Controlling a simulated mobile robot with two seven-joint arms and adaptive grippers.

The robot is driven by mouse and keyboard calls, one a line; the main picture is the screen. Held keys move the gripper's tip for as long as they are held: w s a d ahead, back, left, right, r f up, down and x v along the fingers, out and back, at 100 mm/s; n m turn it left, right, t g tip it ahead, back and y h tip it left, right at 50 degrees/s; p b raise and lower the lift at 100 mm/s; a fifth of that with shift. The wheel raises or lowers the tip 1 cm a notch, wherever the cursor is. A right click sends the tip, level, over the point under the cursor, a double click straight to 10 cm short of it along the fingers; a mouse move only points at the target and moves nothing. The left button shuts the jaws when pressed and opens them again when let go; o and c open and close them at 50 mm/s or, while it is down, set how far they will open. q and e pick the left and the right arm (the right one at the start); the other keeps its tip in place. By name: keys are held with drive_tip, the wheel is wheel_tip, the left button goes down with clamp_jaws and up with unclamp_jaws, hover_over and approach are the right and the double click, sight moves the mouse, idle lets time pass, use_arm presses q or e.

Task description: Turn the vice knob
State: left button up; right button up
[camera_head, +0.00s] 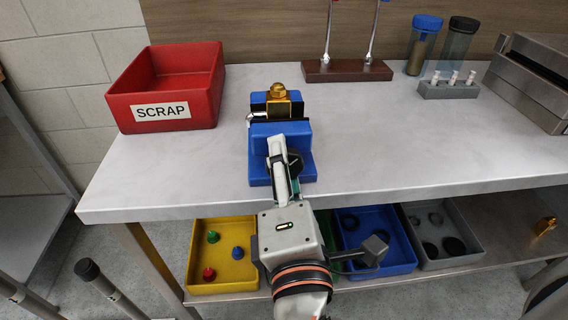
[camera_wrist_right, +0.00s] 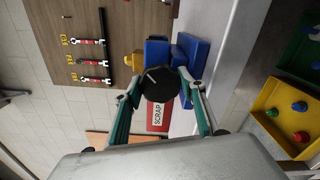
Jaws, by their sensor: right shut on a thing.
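The blue vice (camera_head: 265,175) stands on the worktop near its front edge, with a brass fitting (camera_head: 278,92) at its far end. My right gripper (camera_head: 285,160) reaches in from the front and is shut on the vice's knob. The black round knob (camera_wrist_right: 157,90), with a pale line on its face, sits between the two fingertips of my right gripper (camera_wrist_right: 158,84) in the wrist view. In the head view the fingers partly cover the knob (camera_head: 294,162). The vice body (camera_wrist_right: 190,52) is just beyond it in the wrist view. My left gripper is not in view.
A red SCRAP bin (camera_head: 208,95) stands left of the vice. A brown stand (camera_head: 345,72), a grey rack (camera_head: 448,90) and a metal box (camera_head: 530,85) are at the back right. Yellow (camera_head: 222,286) and blue bins (camera_head: 395,260) sit on the lower shelf. The worktop's right front is clear.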

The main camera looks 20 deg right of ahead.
drive_tip(key=shift+f+m, duration=0.15)
drive_tip(key=shift+m, duration=1.75)
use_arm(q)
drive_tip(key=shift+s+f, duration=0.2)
use_arm(e)
drive_tip(key=shift+m, duration=0.3)
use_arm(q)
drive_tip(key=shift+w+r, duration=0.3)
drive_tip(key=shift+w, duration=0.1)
